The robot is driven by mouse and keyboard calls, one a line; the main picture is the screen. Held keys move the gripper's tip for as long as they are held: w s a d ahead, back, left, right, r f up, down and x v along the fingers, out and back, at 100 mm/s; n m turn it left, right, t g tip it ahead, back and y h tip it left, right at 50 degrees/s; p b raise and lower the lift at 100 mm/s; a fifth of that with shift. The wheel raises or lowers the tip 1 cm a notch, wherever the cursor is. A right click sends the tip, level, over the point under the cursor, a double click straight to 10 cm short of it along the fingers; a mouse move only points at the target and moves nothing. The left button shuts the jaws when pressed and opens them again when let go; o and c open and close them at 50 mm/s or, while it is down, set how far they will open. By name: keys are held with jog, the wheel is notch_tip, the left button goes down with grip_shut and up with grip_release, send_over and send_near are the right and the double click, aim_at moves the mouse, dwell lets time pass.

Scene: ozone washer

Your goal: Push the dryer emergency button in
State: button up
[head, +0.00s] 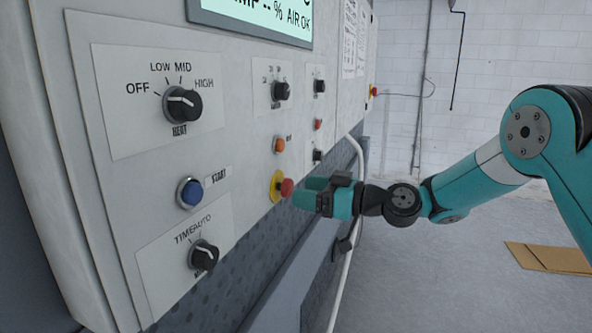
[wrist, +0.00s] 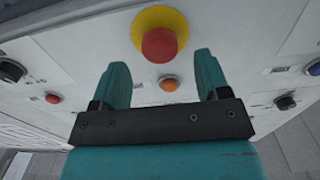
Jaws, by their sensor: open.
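The emergency button is a red mushroom button (head: 287,187) on a yellow round base (head: 276,186), low on the light panel in the head view. In the wrist view the red button (wrist: 160,45) on its yellow disc shows at top centre, just beyond the fingertips. My gripper (head: 304,190) points at the panel, with its fingertips close to the button. In the wrist view my gripper (wrist: 161,75) is open and empty, the two teal fingers apart with the button between and ahead of them. I cannot tell whether a finger touches it.
The panel (head: 235,90) also carries a blue START button (head: 190,193), an orange button (head: 279,145), a heat knob (head: 183,104) and a time/auto knob (head: 203,255). A white pipe (head: 346,262) runs beside the machine. Cardboard (head: 548,258) lies on the floor, which is otherwise clear.

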aim_at(291, 188)
jog(key=shift+p+x, duration=0.65)
jog(key=shift+x, duration=0.9)
jog(key=shift+c, duration=0.4)
